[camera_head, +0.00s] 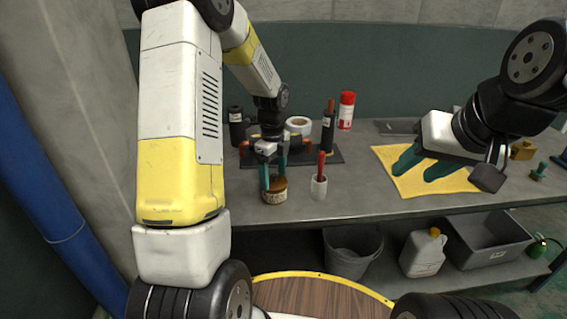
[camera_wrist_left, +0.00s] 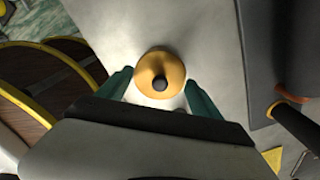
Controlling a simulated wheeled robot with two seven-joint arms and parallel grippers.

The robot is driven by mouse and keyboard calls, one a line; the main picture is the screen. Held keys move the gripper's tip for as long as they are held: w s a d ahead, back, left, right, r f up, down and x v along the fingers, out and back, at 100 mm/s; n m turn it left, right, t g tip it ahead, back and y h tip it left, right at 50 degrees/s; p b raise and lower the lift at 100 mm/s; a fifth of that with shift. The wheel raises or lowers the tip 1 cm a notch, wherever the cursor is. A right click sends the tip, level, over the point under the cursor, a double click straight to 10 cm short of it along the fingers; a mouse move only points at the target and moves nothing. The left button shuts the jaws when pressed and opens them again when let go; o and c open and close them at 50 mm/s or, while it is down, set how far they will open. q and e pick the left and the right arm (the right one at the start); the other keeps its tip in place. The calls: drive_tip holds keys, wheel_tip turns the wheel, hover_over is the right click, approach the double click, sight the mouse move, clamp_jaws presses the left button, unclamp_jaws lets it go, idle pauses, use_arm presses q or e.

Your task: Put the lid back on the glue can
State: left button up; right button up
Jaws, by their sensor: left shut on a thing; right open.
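My left gripper (camera_head: 273,179) points down at the small glue can (camera_head: 275,197), which stands upright near the bench's front edge. In the left wrist view its teal fingers (camera_wrist_left: 160,84) are shut on the round tan lid (camera_wrist_left: 158,64), one on each side. The lid has a dark knob in its middle. The lid is at the top of the can; I cannot tell whether it is fully seated. My right gripper (camera_head: 424,166) is open and empty over the yellow cloth (camera_head: 455,182) on the right.
A white cup with a red-handled tool (camera_head: 319,186) stands just right of the can. Behind are a dark mat (camera_head: 320,153), a tape roll (camera_head: 298,125), dark cylinders and a red spray can (camera_head: 346,111). The grey bench (camera_head: 355,195) is clear between cup and cloth.

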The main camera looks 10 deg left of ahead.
use_arm(q)
drive_tip(key=o, duration=1.4)
drive_tip(key=shift+o, duration=0.2)
drive_tip(key=shift+r, duration=3.5)
drive_tip(key=shift+c, duration=0.2)
clamp_jaws()
drive_tip(key=shift+f, duration=0.25)
